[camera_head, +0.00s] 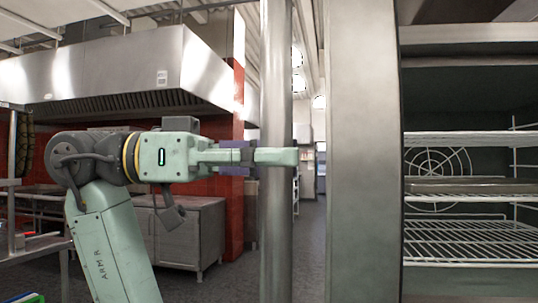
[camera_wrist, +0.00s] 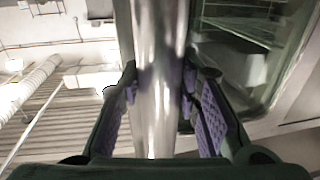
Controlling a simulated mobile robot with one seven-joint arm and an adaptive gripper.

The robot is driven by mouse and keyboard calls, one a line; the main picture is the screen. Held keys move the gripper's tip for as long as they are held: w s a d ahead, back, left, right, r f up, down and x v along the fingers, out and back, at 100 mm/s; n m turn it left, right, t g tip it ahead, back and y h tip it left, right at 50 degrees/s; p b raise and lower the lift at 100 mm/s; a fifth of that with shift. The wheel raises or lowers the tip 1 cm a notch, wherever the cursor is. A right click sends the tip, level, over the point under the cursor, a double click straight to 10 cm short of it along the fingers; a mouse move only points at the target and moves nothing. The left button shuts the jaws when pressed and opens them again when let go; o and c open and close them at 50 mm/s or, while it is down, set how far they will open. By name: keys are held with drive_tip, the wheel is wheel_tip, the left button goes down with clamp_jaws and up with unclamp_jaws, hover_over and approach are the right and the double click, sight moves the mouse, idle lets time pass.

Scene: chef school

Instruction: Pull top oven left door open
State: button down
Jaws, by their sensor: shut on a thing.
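The oven's left door (camera_head: 362,150) shows nearly edge-on in the head view and stands swung open, with the oven interior (camera_head: 470,95) exposed to its right. Its handle is a thick vertical metal bar (camera_head: 277,60) left of the door. My gripper (camera_head: 272,157) reaches in from the left and is closed around this bar. In the wrist view, the purple-padded fingers of my gripper (camera_wrist: 160,88) sit on both sides of the shiny handle bar (camera_wrist: 158,40). The door's glass window (camera_wrist: 250,50) shows to the right of the bar there. The door's hinge is not clearly visible.
Wire racks (camera_head: 470,240) and a flat tray (camera_head: 475,187) are inside the oven, in front of a round fan grille. A steel extractor hood (camera_head: 110,75) and steel cabinets (camera_head: 185,230) are at the left. Clear floor (camera_head: 305,250) shows beyond the handle.

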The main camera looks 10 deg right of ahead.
drive_tip(key=shift+d+r, duration=0.1)
drive_tip(key=shift+d, duration=0.05)
drive_tip(key=c, duration=1.6)
unclamp_jaws()
drive_tip(key=shift+o, duration=1.3)
drive_tip(key=shift+d, duration=0.2)
drive_tip(key=shift+o, duration=0.8)
drive_tip(key=shift+a, duration=0.2)
drive_tip(key=v, duration=1.2)
